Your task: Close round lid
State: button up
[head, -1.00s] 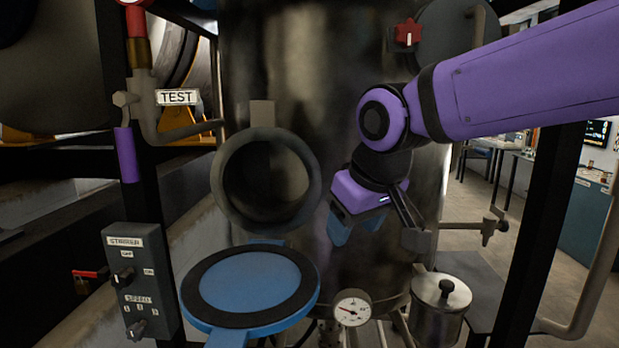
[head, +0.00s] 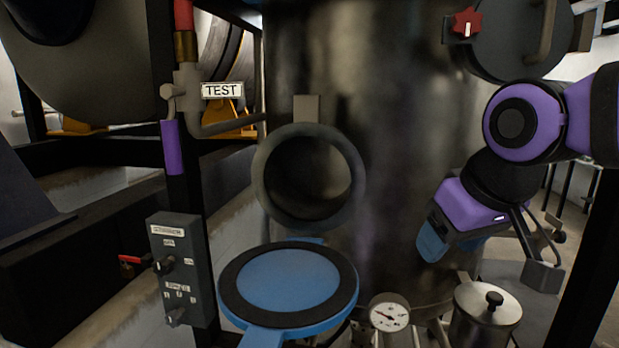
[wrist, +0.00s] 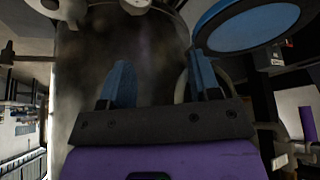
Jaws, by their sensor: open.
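The round lid (head: 289,284) is blue with a black ring. It hangs open, lying nearly flat below the round port (head: 308,178) on the dark metal tank (head: 400,130). The port is a grey ring with an open, dark hole. My gripper (head: 436,250) is to the right of the port and lid, in front of the tank, touching neither. In the wrist view my gripper (wrist: 158,78) shows two blue fingers spread apart with nothing between them. The lid (wrist: 250,22) shows there at upper right. The port (wrist: 185,85) is partly hidden behind a finger.
A control box (head: 178,268) with knobs stands left of the lid. A pressure gauge (head: 389,312) and a steel pot (head: 484,316) are at lower right. A red star knob (head: 466,24) sits at upper right. The tank front between gripper and port is clear.

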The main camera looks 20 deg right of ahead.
aim_at(295, 288)
jog(key=u, duration=0.55)
jog(key=k+l+u, duration=0.15)
jog(key=u, duration=0.3)
jog(key=k+l+u, duration=0.15)
jog(key=u, duration=0.25)
jog(key=k+l+u, duration=0.2)
jog(key=u, duration=0.25)
jog(key=k+l, duration=0.1)
jog(key=k, duration=0.25)
